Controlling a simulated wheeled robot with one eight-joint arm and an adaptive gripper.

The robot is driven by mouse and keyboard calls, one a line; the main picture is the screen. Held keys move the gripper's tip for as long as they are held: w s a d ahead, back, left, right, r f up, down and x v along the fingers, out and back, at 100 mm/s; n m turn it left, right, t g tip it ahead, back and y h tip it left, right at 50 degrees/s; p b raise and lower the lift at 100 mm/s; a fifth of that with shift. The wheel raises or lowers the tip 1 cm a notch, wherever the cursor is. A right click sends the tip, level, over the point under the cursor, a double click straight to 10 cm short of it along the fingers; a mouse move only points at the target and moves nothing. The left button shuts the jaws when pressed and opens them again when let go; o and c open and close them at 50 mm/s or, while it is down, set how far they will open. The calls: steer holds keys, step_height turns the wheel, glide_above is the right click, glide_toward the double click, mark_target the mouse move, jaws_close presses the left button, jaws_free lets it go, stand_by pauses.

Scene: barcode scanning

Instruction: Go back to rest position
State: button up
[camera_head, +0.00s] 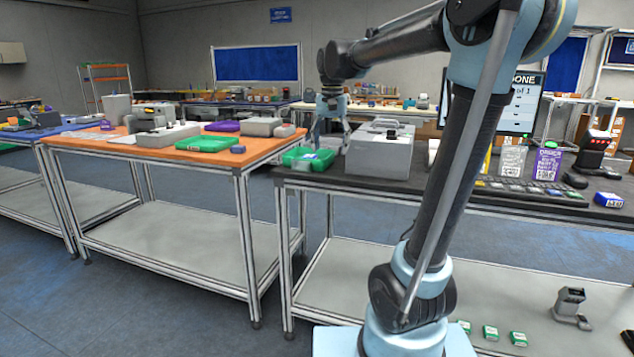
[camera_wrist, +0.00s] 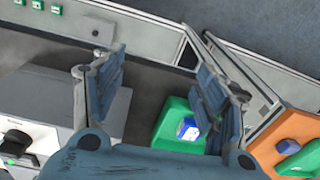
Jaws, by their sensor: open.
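My gripper (camera_head: 331,128) is open and empty. In the head view it hangs over the left end of the dark table, by a green tray (camera_head: 308,158). In the wrist view, my gripper (camera_wrist: 157,90) has its two fingers wide apart. The green tray (camera_wrist: 172,141) lies below the right finger, which hides part of it. A small blue and white box (camera_wrist: 187,129) sits in the tray. A grey case (camera_head: 380,155) stands to the right of the tray; it fills the left of the wrist view (camera_wrist: 45,95).
The dark table (camera_head: 440,187) also holds a monitor (camera_head: 520,103), a scanner on a stand (camera_head: 594,150), a blue box (camera_head: 609,200) and sign cards. An orange-topped table (camera_head: 215,157) with trays and devices stands to the left. Small green boxes (camera_head: 490,332) lie on the lower shelf.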

steer(key=s+d+f+n+t, duration=0.1)
steer(key=s+d+f, duration=0.6)
steer(key=s+f, duration=0.5)
steer(key=s+d+f+n, duration=0.2)
steer(key=s+d+f, duration=0.5)
steer(key=s+f, duration=0.6)
steer(key=shift+d+t, duration=0.35)
steer(key=shift+t, duration=0.05)
